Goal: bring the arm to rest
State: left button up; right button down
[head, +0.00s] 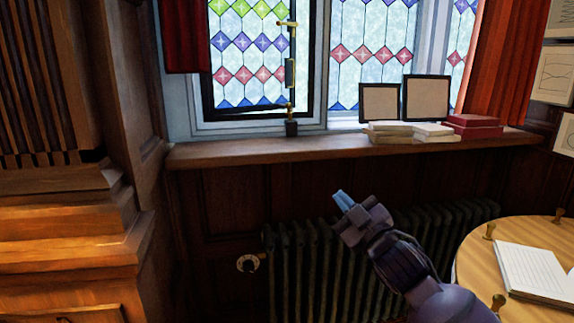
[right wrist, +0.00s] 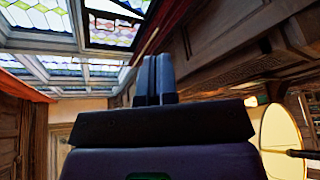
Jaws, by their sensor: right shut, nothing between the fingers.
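My right gripper (head: 343,199) is in the head view, in front of the dark radiator and below the window sill. Its arm comes in from the bottom right. Its blue fingers are shut together with nothing between them. The right wrist view shows the same closed fingers (right wrist: 156,78) pointing up, with the window tilted behind them. The fingers look clear of the sill and the radiator. My left gripper is not in the head view.
A wooden sill (head: 240,151) holds books (head: 385,133), red boxes (head: 473,124) and two frames. A radiator (head: 300,275) stands below it. A round table (head: 482,252) with an open notebook (head: 530,268) is at the right. Wooden cabinetry (head: 70,240) fills the left.

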jog(key=s+d+f+m+g+h, duration=0.1)
jog(key=s+d+f+m+h, duration=0.15)
jog(key=f, duration=0.45)
jog(key=s+d+f+m+h, duration=0.2)
jog(key=d+f+m+h, duration=0.15)
jog(key=f, duration=0.35)
jog(key=s+d+f+m+g+h, duration=0.1)
jog(key=s+d+f+m+g, duration=0.1)
jog(key=s+f, duration=0.7)
jog(key=s+d+f+m+g+h, duration=0.2)
jog(key=s+d+f, duration=0.2)
jog(key=s+f, duration=0.5)
jog(key=s+d+f+m+g+h, duration=0.1)
jog(key=s+d+f, duration=0.3)
jog(key=s+f, duration=0.5)
jog(key=shift+m+g+h, duration=0.3)
jog(key=shift+m+g, duration=0.3)
jog(key=shift+m, duration=0.1)
jog(key=shift+d, duration=0.1)
